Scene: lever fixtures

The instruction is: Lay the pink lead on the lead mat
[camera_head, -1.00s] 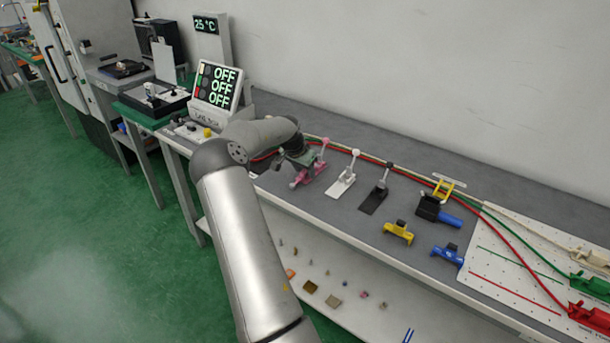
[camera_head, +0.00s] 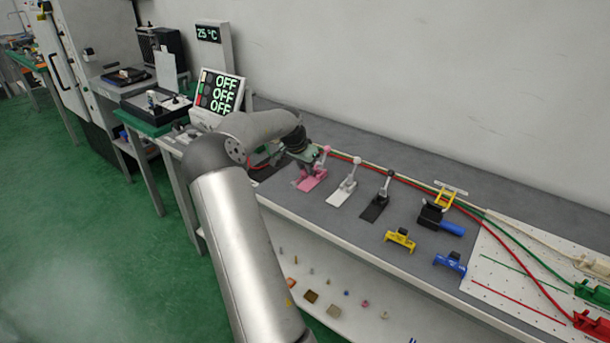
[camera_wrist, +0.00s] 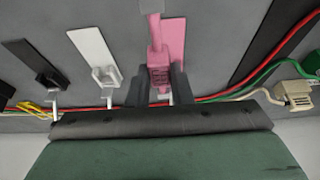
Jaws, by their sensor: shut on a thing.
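My gripper (camera_wrist: 158,85) is shut on a slim pink piece, which I take to be the pink lead (camera_wrist: 158,64). In the wrist view it runs up from between the fingers, in front of the pink lever fixture's base plate (camera_wrist: 173,35). In the head view my gripper (camera_head: 304,160) is at the pink fixture (camera_head: 314,180), and the lead and fixture blend together. I cannot tell whether the lead touches the fixture or the bench. A dark flat mat (camera_wrist: 272,40) lies to the right in the wrist view; whether it is the lead mat is unclear.
A white fixture (camera_head: 342,193) and a black fixture (camera_head: 376,208) stand right of the pink one. A yellow clamp (camera_head: 400,240) and a blue clamp (camera_head: 450,263) lie nearer the front edge. Red, green and white cables run along the back to a white board (camera_head: 500,265).

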